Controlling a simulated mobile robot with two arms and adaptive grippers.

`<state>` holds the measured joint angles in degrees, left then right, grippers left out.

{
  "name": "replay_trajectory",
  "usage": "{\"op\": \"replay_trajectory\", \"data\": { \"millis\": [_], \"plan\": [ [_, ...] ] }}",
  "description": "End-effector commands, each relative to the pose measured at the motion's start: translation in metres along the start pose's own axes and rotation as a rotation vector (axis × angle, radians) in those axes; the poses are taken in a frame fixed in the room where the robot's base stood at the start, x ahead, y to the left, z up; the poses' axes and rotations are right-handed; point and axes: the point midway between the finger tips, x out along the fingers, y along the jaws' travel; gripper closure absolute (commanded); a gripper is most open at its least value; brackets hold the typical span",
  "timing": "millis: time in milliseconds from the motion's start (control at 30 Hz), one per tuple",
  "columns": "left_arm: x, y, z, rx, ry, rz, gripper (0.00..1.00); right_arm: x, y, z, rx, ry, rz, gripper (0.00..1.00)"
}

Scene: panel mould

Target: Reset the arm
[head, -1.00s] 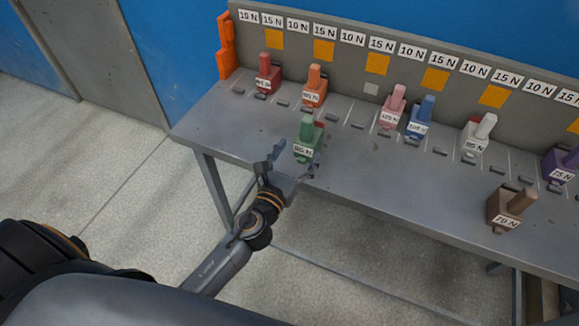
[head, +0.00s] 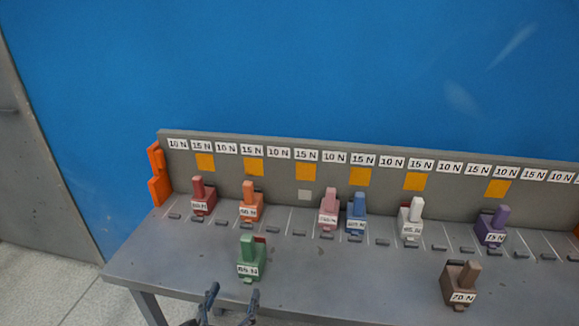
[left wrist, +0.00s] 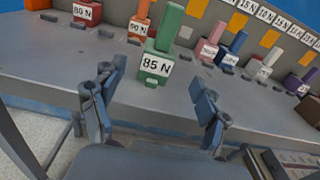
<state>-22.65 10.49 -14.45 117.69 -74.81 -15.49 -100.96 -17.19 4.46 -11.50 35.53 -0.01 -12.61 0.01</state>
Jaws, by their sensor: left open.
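My left gripper (head: 232,300) is at the table's front edge in the head view, open and empty. It also shows in the left wrist view (left wrist: 157,78), its two fingers spread wide. The green block (head: 249,268) with an upright handle stands on the table just beyond the fingers, apart from them. In the left wrist view the green block (left wrist: 156,66) carries an "85 N" label. Most of my left arm is out of the head view. My right gripper is not in view.
On the grey table (head: 190,262), red (head: 202,197), orange (head: 248,205), pink (head: 328,212), blue (head: 356,215), white (head: 411,219) and purple (head: 491,228) blocks stand along the labelled back panel (head: 230,187). A brown block (head: 460,284) stands nearer the front right.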

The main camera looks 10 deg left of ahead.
Motion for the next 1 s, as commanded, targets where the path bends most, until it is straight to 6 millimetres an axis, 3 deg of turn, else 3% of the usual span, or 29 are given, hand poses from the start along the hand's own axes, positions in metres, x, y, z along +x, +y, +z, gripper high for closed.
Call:
{"op": "replay_trajectory", "data": {
  "millis": [67, 167, 300, 433, 600, 700, 1000],
  "plan": [
    [-0.002, 0.008, 0.001, -0.084, 0.008, 0.037, 0.25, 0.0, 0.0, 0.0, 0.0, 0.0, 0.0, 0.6],
    [-0.009, 0.032, 0.0, -0.344, 0.032, 0.148, 0.25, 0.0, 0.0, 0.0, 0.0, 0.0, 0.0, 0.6],
    [-0.034, 0.073, -0.02, -0.928, 0.075, 0.413, 0.25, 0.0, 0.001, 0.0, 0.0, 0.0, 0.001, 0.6],
    [-0.071, 0.088, -0.051, -1.48, 0.103, 0.708, 0.25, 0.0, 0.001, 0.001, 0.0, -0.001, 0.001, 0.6],
    [-0.12, 0.076, -0.083, -1.982, 0.12, 1.078, 0.25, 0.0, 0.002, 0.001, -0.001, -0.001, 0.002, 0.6],
    [-0.145, 0.063, -0.094, -2.16, 0.123, 1.265, 0.25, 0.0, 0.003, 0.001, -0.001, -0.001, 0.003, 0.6],
    [-0.21, 0.019, -0.102, -2.45, 0.112, 1.797, 0.25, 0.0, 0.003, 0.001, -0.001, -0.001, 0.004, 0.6]
  ]
}}
